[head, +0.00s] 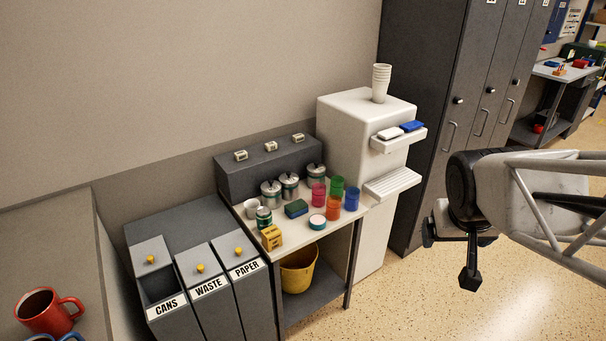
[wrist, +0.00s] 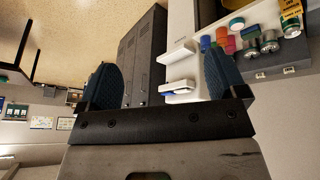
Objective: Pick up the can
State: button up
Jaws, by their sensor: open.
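My gripper (head: 450,260) is open and empty, well to the right of the table, in front of the lockers. Its two dark fingers stand wide apart in the wrist view (wrist: 160,78).
Lidded canisters (head: 290,185), coloured cups (head: 334,207), a sponge (head: 296,208) and a round teal-edged tin (head: 317,221) crowd the table (head: 292,247). A white dispenser (head: 345,140) stands between table and lockers (head: 440,100). Labelled bins (head: 209,290) stand left.

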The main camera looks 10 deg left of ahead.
jog(key=w+a+f+n+t+y, duration=0.1)
jog(key=w+a+f+n+t, duration=0.15)
jog(key=w+a, duration=0.5)
jog(key=w+a+f+n+t+y, duration=0.15)
jog(key=w+a+f, duration=0.25)
jog(key=w, duration=0.7)
jog(key=w+a+f+n+t+y, duration=0.15)
jog(key=w+a+f, duration=0.35)
jog(key=w, duration=0.5)
jog(key=n+g+y, duration=0.5)
jog(key=n+y, duration=0.2)
jog(key=y, duration=0.2)
send_near(269, 215)
jog(key=w+x, duration=0.1)
jog(key=x, duration=0.2)
jog(key=shift+s+a+f+y, duration=0.3)
jog(key=shift+s+a+f, duration=0.05)
jog(key=shift+a+f, duration=0.05)
jog(key=shift+x, duration=1.3)
